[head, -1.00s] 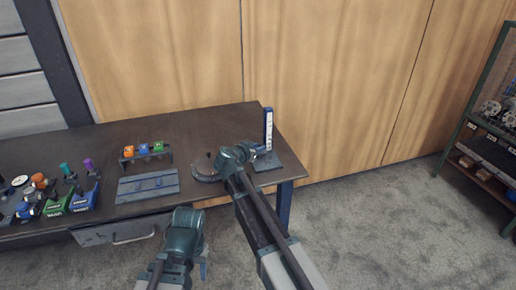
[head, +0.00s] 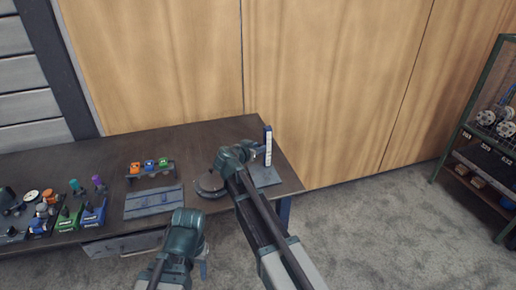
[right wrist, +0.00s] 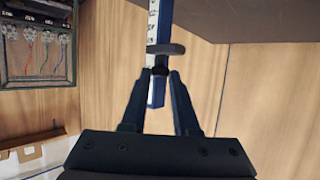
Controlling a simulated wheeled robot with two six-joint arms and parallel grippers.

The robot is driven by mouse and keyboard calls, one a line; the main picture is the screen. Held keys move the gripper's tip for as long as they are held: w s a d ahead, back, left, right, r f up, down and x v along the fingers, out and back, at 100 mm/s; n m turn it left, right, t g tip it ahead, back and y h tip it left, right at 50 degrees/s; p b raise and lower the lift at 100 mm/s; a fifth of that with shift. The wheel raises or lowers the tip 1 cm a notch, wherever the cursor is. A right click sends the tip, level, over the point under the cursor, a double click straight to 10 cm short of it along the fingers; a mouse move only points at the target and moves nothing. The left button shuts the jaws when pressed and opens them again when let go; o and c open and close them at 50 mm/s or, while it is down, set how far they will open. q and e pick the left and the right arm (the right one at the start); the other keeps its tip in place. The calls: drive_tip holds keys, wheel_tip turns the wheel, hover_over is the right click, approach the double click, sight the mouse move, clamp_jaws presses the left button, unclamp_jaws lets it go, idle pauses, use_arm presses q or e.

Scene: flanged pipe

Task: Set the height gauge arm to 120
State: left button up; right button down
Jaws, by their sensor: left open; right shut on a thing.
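The height gauge has a blue post with a white scale (head: 268,148) standing on a grey base plate (head: 266,177) at the bench's right end. My right gripper (head: 257,151) is at the upper part of the post, on its left side. The scale (right wrist: 153,12) runs off the top edge there, and the reading is not legible. My left gripper (head: 204,268) is open and empty in front of the bench.
A round-framed dark tool (head: 209,187) lies just left of the gauge, partly behind my right arm. A grey slotted plate (head: 153,201), a small rack of coloured blocks (head: 150,168) and several bins (head: 92,213) stand further left. A shelf (head: 485,160) is far right.

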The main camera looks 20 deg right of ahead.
use_arm(q)
wheel_tip(320, 180, up, 4)
drive_tip(key=shift+f+p, duration=0.2)
drive_tip(key=shift+p, duration=1)
use_arm(e)
wheel_tip(320, 180, up, 4)
drive_tip(key=shift+f, duration=0.15)
drive_tip(key=c, duration=0.7)
unclamp_jaws()
drive_tip(key=shift+o, duration=0.2)
